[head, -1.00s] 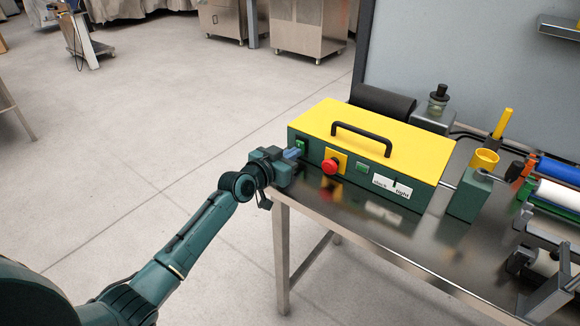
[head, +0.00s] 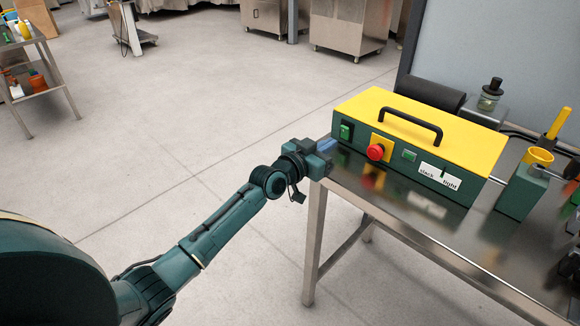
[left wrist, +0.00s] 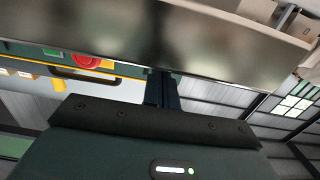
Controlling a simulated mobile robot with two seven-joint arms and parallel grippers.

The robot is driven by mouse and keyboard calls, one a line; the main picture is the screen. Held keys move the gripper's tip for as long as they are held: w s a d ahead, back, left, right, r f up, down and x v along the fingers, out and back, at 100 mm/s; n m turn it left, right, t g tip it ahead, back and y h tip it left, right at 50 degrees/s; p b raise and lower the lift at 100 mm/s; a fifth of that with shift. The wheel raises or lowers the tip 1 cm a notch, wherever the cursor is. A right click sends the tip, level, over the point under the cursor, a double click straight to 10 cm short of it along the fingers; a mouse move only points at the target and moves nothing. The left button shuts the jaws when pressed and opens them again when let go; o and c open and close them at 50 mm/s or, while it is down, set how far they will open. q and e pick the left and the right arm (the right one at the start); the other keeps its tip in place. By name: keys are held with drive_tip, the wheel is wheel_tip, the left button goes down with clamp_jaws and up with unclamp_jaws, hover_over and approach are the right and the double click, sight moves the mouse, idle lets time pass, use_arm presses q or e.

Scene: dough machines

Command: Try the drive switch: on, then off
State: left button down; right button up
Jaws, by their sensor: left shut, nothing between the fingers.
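The yellow-topped green machine box (head: 420,118) stands on the steel table. On its front left end is a green rocker switch (head: 346,131) in a dark frame; I cannot tell which way it is pressed. To its right are a red mushroom button (head: 375,152) on a yellow plate and a green button (head: 409,155). My left gripper (head: 330,146) is shut and empty, just left of and below the rocker, apparently clear of it. Its fingers (left wrist: 162,90) and the red button (left wrist: 87,61) show in the left wrist view, where the rocker cannot be made out. My right gripper is not in view.
The steel table (head: 400,215) has its near left corner under my left gripper. A slack/tight label (head: 438,177) is on the box's front. Open floor lies to the left.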

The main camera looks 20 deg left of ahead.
use_arm(q)
drive_tip(key=v, duration=1)
drive_tip(key=shift+f, duration=0.3)
